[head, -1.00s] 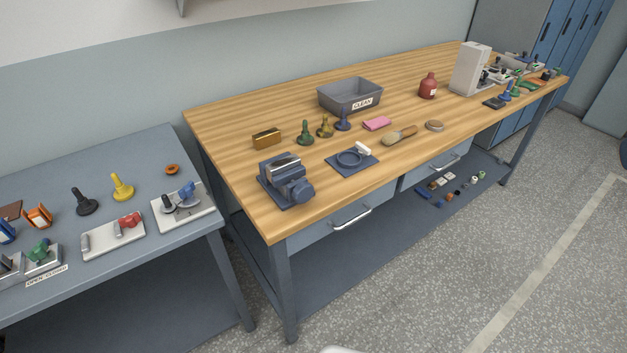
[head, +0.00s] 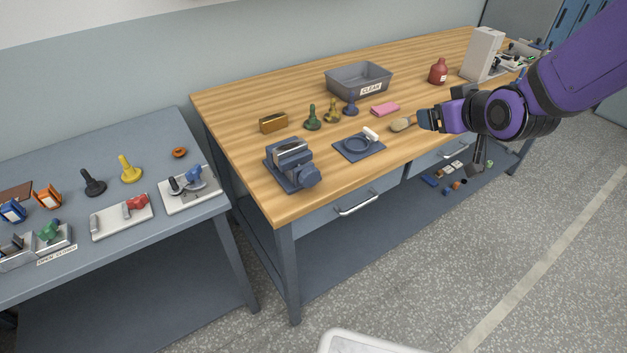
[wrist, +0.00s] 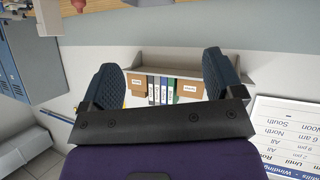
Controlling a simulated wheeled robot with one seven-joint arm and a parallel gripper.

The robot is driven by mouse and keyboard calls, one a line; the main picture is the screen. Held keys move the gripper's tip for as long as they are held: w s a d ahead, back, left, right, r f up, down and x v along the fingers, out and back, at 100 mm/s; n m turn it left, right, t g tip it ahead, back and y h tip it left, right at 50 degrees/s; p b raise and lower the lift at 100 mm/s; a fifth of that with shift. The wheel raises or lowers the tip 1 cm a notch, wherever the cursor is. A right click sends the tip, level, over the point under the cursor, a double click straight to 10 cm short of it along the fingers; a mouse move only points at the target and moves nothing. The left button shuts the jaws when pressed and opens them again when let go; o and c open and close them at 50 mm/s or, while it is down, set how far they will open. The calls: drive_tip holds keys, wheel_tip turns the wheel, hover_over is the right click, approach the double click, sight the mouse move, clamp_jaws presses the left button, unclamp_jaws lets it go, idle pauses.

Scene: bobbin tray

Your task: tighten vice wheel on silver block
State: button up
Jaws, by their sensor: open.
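The blue-grey vice (head: 288,163) stands at the front left corner of the wooden bench in the head view. A silver block (head: 289,146) sits at the top between its jaws. Its round blue wheel (head: 309,177) faces the front right. My gripper (head: 425,119) is in the head view, over the bench near the brush, well to the right of the vice and apart from it. In the wrist view its two dark ribbed fingers (wrist: 164,82) are spread with nothing between them. The vice is not in the wrist view.
Behind are a brass block (head: 273,122), several small knobbed pieces, a pink pad (head: 385,109) and a grey bin (head: 358,80). A lower grey table (head: 75,190) with clamps stands at the left.

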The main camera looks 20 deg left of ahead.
drive_tip(key=a+f+n+y, duration=0.2)
drive_tip(key=a+f, duration=0.5)
drive_tip(key=n+t+y, duration=0.1)
drive_tip(key=y, duration=0.5)
approach(312, 181)
drive_tip(key=shift+t, duration=0.3)
drive_tip(key=x, duration=1)
drive_tip(key=shift+a+f, duration=0.15)
drive_tip(key=shift+f, duration=0.05)
drive_tip(key=c, duration=0.9)
